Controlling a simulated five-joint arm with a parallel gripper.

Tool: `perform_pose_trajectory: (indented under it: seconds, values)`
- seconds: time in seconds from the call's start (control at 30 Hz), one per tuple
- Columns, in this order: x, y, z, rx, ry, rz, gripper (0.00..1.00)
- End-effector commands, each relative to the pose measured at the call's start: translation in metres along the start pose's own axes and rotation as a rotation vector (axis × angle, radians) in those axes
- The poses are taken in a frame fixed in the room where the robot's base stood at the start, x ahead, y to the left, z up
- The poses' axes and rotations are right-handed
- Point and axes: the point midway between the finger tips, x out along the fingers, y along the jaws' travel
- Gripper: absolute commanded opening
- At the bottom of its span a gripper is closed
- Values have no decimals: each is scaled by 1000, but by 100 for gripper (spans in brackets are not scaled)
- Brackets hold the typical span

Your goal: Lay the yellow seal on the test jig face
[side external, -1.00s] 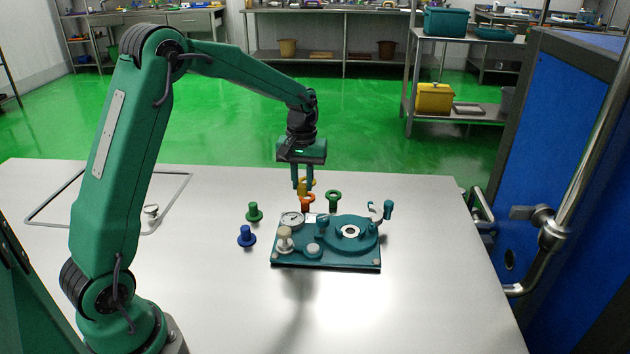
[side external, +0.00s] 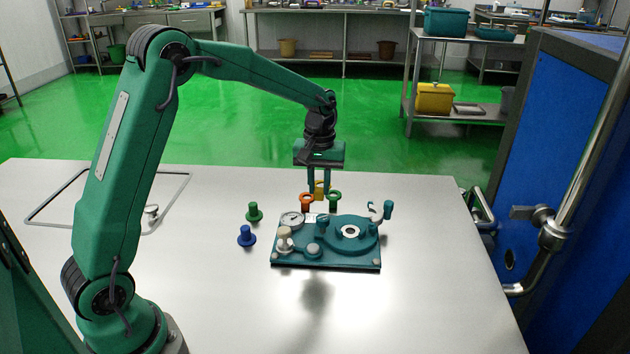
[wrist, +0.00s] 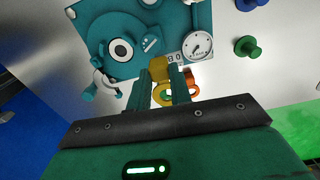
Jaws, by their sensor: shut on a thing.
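My gripper (side external: 320,196) is shut on the yellow seal (side external: 320,188) and holds it up near the back edge of the teal test jig (side external: 340,258). In the wrist view the yellow seal (wrist: 160,68) shows between the fingertips. The jig face, a pale ring with a dark centre (side external: 350,232), is bare, to the right of and nearer than my gripper in the side view. It also shows in the wrist view (wrist: 121,50), left of the fingers. The exact height of the seal above the table is hard to tell.
An orange piece (side external: 306,201) and a green ringed piece (side external: 334,198) stand close behind the jig. A dial gauge (side external: 291,220), a cream knob (side external: 285,238) and a teal lever (side external: 388,209) rise from the jig. Green (side external: 254,212) and blue (side external: 246,236) pieces stand left.

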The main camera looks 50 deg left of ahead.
Motion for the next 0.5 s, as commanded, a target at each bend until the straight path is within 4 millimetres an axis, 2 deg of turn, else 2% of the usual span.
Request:
perform_pose_trajectory:
  seconds: [0.03,0.23,0.4,0.5]
  values:
    - [-2,13,8,0,0,0,0]
    - [-8,54,35,-28,0,0,0]
    - [-12,76,54,-47,-1,0,0]
    - [-14,82,58,-54,0,0,0]
